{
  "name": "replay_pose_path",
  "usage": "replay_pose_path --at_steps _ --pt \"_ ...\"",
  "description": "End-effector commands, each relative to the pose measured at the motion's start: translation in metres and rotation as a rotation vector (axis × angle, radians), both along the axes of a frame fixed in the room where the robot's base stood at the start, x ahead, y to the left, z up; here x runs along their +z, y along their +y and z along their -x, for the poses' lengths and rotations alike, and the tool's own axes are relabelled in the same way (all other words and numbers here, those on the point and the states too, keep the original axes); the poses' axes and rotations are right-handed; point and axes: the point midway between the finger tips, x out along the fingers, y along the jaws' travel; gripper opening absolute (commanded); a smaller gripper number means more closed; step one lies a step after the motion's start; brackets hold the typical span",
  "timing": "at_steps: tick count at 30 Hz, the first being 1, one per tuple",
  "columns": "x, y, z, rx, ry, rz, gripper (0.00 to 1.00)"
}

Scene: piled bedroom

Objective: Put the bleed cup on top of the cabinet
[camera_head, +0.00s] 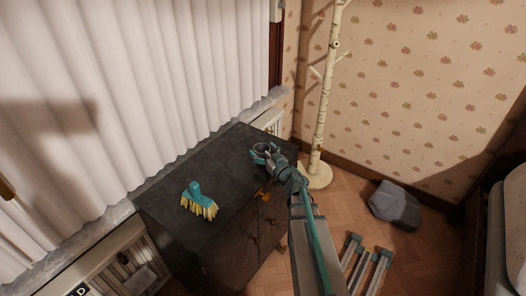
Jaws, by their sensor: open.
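The dark cabinet (165,208) stands under the window, its flat top mostly bare. My gripper (264,153) is open over the far right part of the cabinet top, close to the surface. A small round grey shape with a pale rim shows at its fingertips. It may be the cup, but I cannot tell it from the fingers at this size. I cannot tell whether it touches the cabinet top. No other cup is clear in view.
A pale coat stand (325,110) rises behind the cabinet. A grey lump (396,205) lies on the wooden floor. White curtains (130,90) hang along the left.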

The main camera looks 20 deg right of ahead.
Motion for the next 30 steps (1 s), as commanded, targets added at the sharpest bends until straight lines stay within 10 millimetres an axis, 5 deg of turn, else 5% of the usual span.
replay_pose_path --at_steps 8,20,30 --pt "0.003 -0.001 0.015 -0.001 0.000 0.000 0.85" --pt "0.004 -0.010 0.098 -0.002 0.001 -0.001 0.85" --pt "0.007 -0.014 0.114 0.001 0.002 -0.002 0.85"
